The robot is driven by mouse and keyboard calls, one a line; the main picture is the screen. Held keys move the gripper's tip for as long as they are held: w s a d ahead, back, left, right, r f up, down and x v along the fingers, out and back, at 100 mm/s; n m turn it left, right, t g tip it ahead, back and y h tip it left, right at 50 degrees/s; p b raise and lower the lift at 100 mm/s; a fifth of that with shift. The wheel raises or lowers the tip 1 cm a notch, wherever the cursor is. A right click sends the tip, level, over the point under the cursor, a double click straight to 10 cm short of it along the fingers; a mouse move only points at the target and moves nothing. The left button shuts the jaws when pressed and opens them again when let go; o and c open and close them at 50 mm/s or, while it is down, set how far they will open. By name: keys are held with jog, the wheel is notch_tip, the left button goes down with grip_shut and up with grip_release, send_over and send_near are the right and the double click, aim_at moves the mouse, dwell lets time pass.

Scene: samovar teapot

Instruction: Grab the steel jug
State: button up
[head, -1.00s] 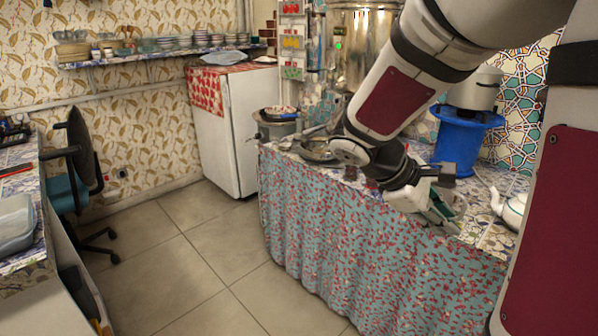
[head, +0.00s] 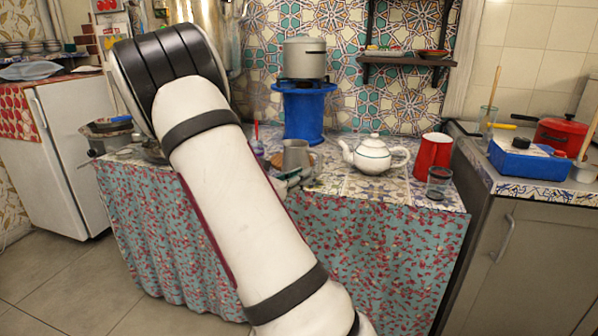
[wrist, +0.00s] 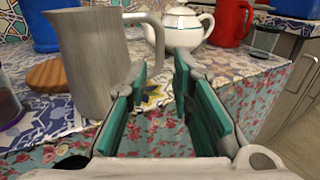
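The steel jug (head: 297,155) stands upright on the tiled counter, left of the white teapot (head: 371,155). In the wrist view the jug (wrist: 90,62) is large at the left, with its handle on its right side, just beyond my fingers. My gripper (wrist: 158,98) is open, its teal-padded fingers apart and nothing between them. It is at the counter's front edge, in front of and slightly right of the jug body. In the head view my arm hides most of my gripper.
A wooden round board (wrist: 46,74) lies beside the jug. Behind it stands a blue stand (head: 304,115) with a pot (head: 304,58). A red canister (head: 432,155) and a glass (head: 438,183) are to the right. Floral cloth (head: 370,250) hangs from the counter front.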

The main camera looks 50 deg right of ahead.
aim_at(319, 170)
jog(key=d+b, duration=0.1)
jog(key=d, duration=0.2)
jog(key=d+b, duration=0.1)
jog(key=d, duration=0.4)
jog(key=shift+s+d+b, duration=0.3)
jog(key=shift+b, duration=0.1)
grip_shut()
